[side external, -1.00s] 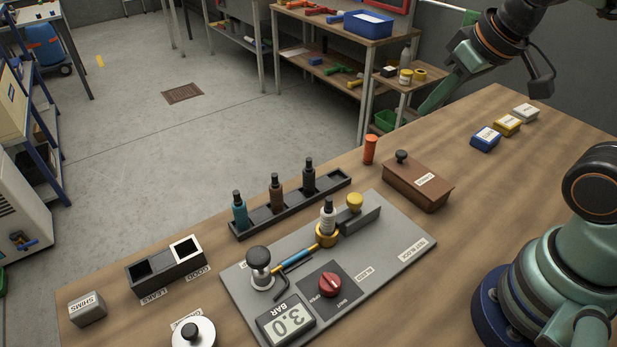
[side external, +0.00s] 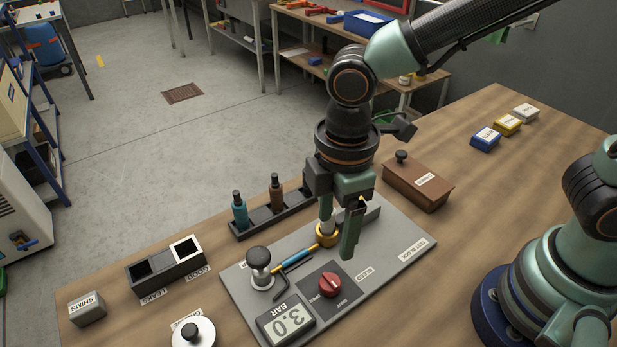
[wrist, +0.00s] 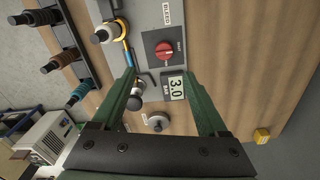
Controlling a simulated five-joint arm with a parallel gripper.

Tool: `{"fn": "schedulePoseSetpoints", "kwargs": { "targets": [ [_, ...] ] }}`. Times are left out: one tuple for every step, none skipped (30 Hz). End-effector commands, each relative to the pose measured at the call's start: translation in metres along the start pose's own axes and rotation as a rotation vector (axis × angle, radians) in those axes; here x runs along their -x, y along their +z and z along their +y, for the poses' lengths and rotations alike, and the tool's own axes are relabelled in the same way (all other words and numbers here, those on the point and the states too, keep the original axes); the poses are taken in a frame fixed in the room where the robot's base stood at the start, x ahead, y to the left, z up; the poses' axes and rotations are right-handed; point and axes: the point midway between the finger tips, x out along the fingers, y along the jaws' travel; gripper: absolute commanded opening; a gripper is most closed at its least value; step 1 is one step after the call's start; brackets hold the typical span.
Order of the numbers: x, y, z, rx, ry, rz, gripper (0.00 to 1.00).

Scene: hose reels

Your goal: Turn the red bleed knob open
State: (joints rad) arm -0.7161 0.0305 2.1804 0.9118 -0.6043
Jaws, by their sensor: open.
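The red bleed knob (side external: 330,284) sits on a dark square plate (side external: 318,301) marked OPEN and SHUT, on the grey test block (side external: 395,256). In the wrist view the knob (wrist: 164,51) shows between and beyond the finger tips, with its white line near SHUT. The gauge (side external: 286,318) beside it reads 3.0 BAR. My gripper (side external: 339,236) hangs above the block, behind the knob and a little higher, touching nothing that I can see. In the wrist view its green fingers (wrist: 160,80) are wide apart and empty. It partly hides the white-bodied fitting in the yellow collar (side external: 326,238).
A brown lidded box (side external: 418,184) stands right.

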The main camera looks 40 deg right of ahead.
Motion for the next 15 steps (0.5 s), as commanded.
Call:
{"fn": "schedulePoseSetpoints", "kwargs": {
  "targets": [
    [-0.004, -0.004, -0.005, 0.031, -0.007, -0.01, 0.77],
    [-0.005, -0.005, -0.006, 0.043, -0.009, -0.013, 0.77],
    [-0.007, -0.006, -0.008, 0.053, -0.012, -0.016, 0.77],
    [-0.009, -0.006, -0.008, 0.057, -0.013, -0.017, 0.77],
    [-0.011, -0.007, -0.008, 0.059, -0.013, -0.018, 0.77],
    [-0.014, -0.006, -0.008, 0.06, -0.014, -0.019, 0.77],
    [-0.017, -0.006, -0.008, 0.059, -0.014, -0.019, 0.77],
    [-0.021, -0.006, -0.008, 0.058, -0.014, -0.02, 0.77],
    [-0.027, -0.005, -0.009, 0.057, -0.015, -0.021, 0.77],
    [-0.032, -0.005, -0.009, 0.057, -0.015, -0.021, 0.77],
    [-0.038, -0.005, -0.009, 0.056, -0.016, -0.022, 0.77],
    [-0.045, -0.004, -0.009, 0.056, -0.016, -0.022, 0.77],
    [-0.051, -0.004, -0.009, 0.056, -0.016, -0.022, 0.77],
    [-0.057, -0.004, -0.009, 0.055, -0.016, -0.022, 0.77],
    [-0.065, -0.004, -0.009, 0.055, -0.016, -0.022, 0.77]
  ]
}}
